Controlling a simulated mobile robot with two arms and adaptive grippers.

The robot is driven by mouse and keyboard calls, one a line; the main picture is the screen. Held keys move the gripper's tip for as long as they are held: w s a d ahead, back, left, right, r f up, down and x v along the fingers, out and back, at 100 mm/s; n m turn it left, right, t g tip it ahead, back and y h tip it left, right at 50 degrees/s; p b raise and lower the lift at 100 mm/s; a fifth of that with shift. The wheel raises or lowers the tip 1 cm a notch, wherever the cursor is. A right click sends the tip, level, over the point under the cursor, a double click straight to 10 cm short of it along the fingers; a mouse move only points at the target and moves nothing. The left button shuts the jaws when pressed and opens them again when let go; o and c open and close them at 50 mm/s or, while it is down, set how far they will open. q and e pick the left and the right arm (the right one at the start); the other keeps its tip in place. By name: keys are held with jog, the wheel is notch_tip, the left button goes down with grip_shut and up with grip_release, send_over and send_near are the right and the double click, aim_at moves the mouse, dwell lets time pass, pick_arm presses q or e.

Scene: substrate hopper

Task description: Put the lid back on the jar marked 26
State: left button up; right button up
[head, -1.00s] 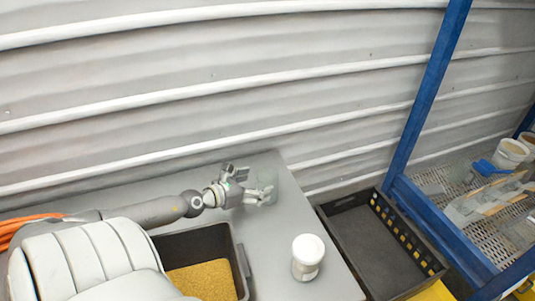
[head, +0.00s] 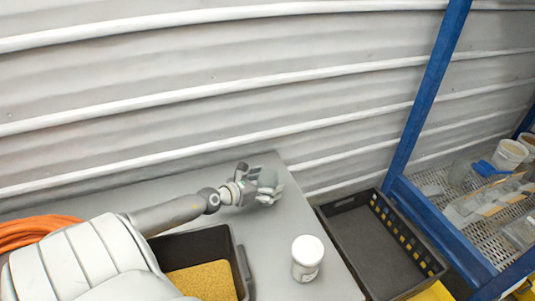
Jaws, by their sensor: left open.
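A white-topped jar (head: 307,258) stands upright near the right front of the grey table (head: 285,235). Its label is too small to read, so I cannot tell whether it is marked 26. My left gripper (head: 266,188) is open near the table's back right corner, behind and left of this jar and apart from it. A small rounded greyish shape (head: 267,178) shows at its fingers; I cannot tell whether it is a separate jar or lid, or part of the gripper. No loose lid shows clearly. My right gripper is out of view.
A dark bin (head: 234,262) of yellowish grain (head: 203,280) stands left of the white-topped jar. An empty black crate (head: 378,245) is right of the table. A blue-framed rack (head: 428,95) holds tubs (head: 509,153) and a blue scoop (head: 492,169). A corrugated wall stands behind.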

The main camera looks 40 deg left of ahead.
pick_arm(q)
jog(key=shift+w, duration=0.15)
jog(key=c, duration=1.3)
jog(key=shift+c, duration=0.2)
